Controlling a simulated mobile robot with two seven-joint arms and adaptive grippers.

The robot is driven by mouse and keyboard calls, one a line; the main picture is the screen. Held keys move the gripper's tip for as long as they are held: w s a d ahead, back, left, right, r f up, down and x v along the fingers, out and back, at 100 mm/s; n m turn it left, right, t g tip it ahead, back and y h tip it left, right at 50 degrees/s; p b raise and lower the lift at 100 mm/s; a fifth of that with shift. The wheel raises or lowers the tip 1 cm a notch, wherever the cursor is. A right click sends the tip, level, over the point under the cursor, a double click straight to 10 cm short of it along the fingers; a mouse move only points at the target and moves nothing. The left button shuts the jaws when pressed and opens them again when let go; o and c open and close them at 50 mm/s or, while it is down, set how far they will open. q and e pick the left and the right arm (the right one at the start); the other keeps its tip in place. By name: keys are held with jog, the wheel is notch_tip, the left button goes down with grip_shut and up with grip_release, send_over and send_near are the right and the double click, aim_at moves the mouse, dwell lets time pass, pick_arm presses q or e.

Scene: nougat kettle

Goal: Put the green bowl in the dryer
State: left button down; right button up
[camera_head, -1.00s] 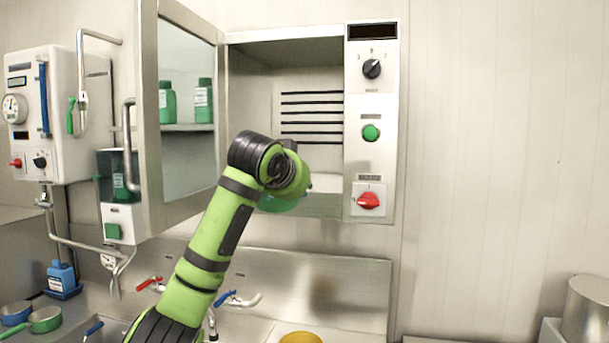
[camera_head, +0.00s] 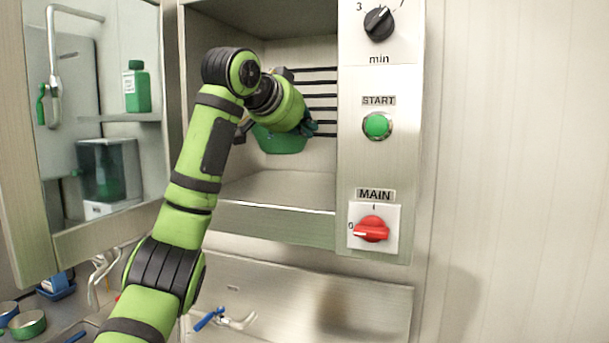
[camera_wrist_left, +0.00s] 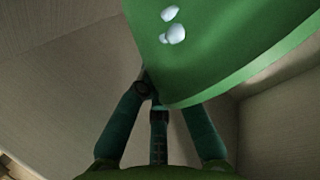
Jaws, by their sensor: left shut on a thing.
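The dryer (camera_head: 270,222) is a steel wall cabinet with its door (camera_head: 172,120) standing open to the left. The green bowl (camera_head: 282,144) is inside the dryer opening, above its floor and in front of the dark slots in the back wall. My left gripper (camera_head: 306,127) is shut on the bowl; my forearm and wrist partly cover it. In the left wrist view, the bowl (camera_wrist_left: 225,45) fills the upper right, with a few white spots on it. The dark fingers (camera_wrist_left: 155,98) of my left gripper meet its rim. My right gripper is not in view.
The control panel right of the opening has a black timer knob (camera_head: 379,24), a green START button (camera_head: 377,126) and a red MAIN switch (camera_head: 371,229). A blue-handled tap (camera_head: 222,319) is below. The dryer floor under the bowl is clear.

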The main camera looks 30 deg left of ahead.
pick_arm(q)
notch_tip(320, 180, down, 7)
jog(key=shift+s+f+p, duration=0.15)
jog(key=shift+p, duration=0.35)
jog(key=shift+s+f, duration=0.1)
jog(key=shift+f, duration=0.2)
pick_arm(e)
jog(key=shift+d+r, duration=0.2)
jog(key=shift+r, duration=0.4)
pick_arm(q)
jog(key=shift+s, duration=0.1)
jog(key=c, duration=1.8)
grip_release()
jog(key=shift+f, duration=0.2)
jog(key=o, duration=0.4)
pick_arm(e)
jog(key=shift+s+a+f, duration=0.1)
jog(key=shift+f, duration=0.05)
